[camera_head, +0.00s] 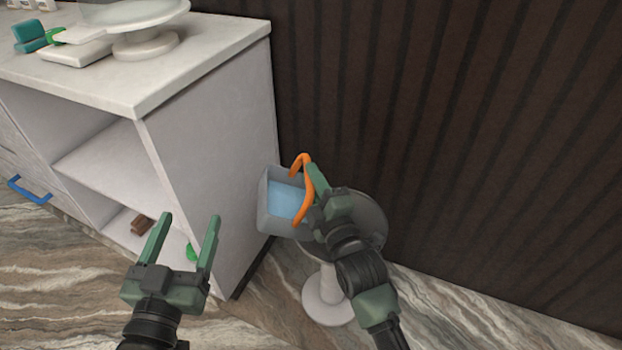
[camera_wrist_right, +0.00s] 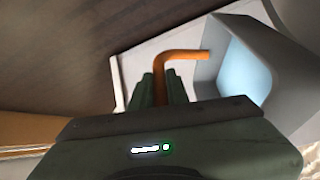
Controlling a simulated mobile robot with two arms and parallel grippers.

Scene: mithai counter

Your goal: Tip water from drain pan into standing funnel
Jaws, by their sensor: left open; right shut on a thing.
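The drain pan (camera_head: 266,212) is a grey box with light blue water in it and an orange handle (camera_head: 301,160). My right gripper (camera_head: 312,186) is shut on the orange handle, and the pan hangs to its left. In the right wrist view the fingers (camera_wrist_right: 160,90) close around the handle, with the pan (camera_wrist_right: 275,50) at the right. The standing funnel (camera_head: 372,222) is a grey round bowl on a pale stem and round base, partly hidden behind my right arm and the pan. My left gripper (camera_head: 184,226) is open and empty, left of the pan.
A white cabinet (camera_head: 210,130) stands at the left, close beside the pan. On its top are a white cake stand (camera_head: 135,18) and a scale-like device (camera_head: 75,50). A dark ribbed wall (camera_head: 450,120) is behind. The striped floor (camera_head: 470,320) is clear at the right.

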